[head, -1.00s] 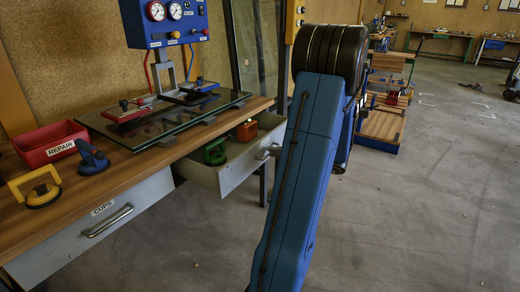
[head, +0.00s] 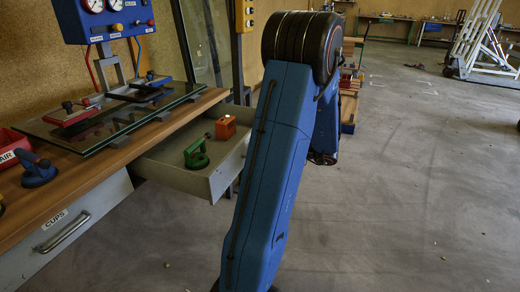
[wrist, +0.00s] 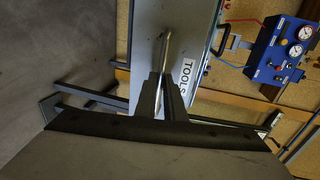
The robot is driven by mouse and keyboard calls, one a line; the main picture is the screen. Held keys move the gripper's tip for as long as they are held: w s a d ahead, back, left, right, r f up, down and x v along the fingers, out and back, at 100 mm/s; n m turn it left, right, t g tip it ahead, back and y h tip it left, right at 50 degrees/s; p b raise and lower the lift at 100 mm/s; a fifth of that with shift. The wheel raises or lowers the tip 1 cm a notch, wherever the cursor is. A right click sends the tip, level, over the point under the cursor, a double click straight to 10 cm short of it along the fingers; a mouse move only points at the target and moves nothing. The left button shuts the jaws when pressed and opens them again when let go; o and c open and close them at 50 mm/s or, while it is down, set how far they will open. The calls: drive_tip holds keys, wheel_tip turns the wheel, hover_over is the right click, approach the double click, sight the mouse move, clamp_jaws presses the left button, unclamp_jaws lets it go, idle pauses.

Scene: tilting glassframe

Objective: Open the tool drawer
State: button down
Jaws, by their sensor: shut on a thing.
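The tool drawer (head: 222,176) stands pulled out from under the workbench in the head view, with a green tool (head: 196,154) and an orange block-like thing (head: 226,127) inside. In the wrist view its grey front (wrist: 194,35) carries a TOOLS label (wrist: 187,73). My gripper (wrist: 163,82) is shut on the drawer's handle (wrist: 167,42), a metal bar. In the head view my blue arm hides the gripper, the handle and part of the drawer front.
The wooden bench (head: 95,185) bears a glass sheet (head: 95,133), a blue suction cup (head: 38,171) and a red bin (head: 10,143). A shut CUPS drawer (head: 75,230) is at left. A gauge panel (head: 105,18) stands behind. Open floor (head: 420,190) lies at right.

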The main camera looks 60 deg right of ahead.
drive_tip(key=c, duration=1.9)
unclamp_jaws()
drive_tip(key=shift+o, duration=0.2)
drive_tip(key=v, duration=1.7)
drive_tip(key=shift+s+d, duration=0.15)
drive_tip(key=shift+s, duration=0.05)
